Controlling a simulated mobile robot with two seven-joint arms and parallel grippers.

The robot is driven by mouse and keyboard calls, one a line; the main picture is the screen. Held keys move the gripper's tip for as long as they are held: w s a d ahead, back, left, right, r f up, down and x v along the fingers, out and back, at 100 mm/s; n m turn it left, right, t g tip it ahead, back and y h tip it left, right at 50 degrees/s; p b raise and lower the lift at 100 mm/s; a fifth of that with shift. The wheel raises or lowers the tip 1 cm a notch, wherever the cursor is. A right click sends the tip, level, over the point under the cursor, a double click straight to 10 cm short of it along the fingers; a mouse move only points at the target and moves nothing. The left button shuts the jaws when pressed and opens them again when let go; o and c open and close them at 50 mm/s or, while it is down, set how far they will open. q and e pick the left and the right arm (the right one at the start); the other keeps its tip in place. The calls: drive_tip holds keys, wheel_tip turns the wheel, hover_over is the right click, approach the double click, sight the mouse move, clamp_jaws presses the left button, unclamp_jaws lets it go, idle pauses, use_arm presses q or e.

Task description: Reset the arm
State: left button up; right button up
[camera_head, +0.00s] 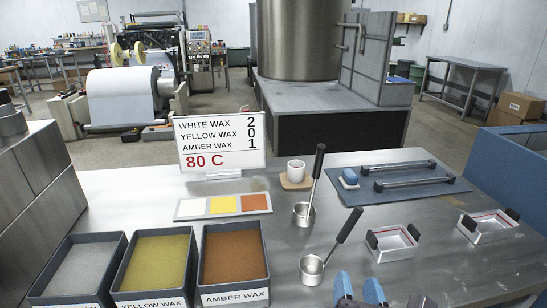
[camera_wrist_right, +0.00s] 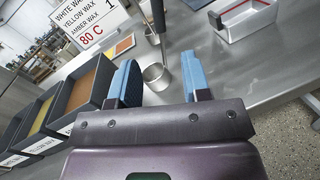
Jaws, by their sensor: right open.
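My right gripper (camera_head: 358,287) shows at the bottom edge of the head view, its blue fingers apart. In the right wrist view the gripper (camera_wrist_right: 159,62) is open, and I see nothing held between its fingers. A metal ladle with a black handle (camera_head: 312,268) rests on the steel table just beyond and left of the gripper. A ladle cup (camera_wrist_right: 157,76) shows beyond the finger gap in the right wrist view. A second ladle (camera_head: 304,213) stands farther back, its dark handle leaning up. My left gripper is not in view.
Wax bins, grey (camera_head: 75,270), yellow (camera_head: 155,262) and amber (camera_head: 233,252), stand at left. A sign (camera_head: 220,143), colour card (camera_head: 222,205) and white cup (camera_head: 296,170) stand behind. Two metal trays (camera_head: 392,243) (camera_head: 488,226) and a blue mat (camera_head: 430,190) lie at right.

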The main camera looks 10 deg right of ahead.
drive_tip(key=s+d+f+m+g+y+p, duration=0.1)
drive_tip(key=s+d+f+m+g, duration=0.1)
drive_tip(key=f+m, duration=0.6)
drive_tip(key=s+d+f+m+g+y+p, duration=0.1)
drive_tip(key=s+d+f+m+g, duration=0.1)
drive_tip(key=s+d+f+m, duration=0.2)
drive_tip(key=s+d+f+m+g+y+p, duration=0.1)
drive_tip(key=s+d+f+m+g+p, duration=0.1)
drive_tip(key=s+f+m, duration=0.5)
wheel_tip(320, 180, down, 5)
drive_tip(key=d+m+g, duration=0.1)
drive_tip(key=d+m, duration=0.1)
drive_tip(key=m, duration=0.8)
drive_tip(key=shift+s, duration=0.3)
drive_tip(key=shift+r, duration=0.15)
drive_tip(key=shift+w, duration=0.1)
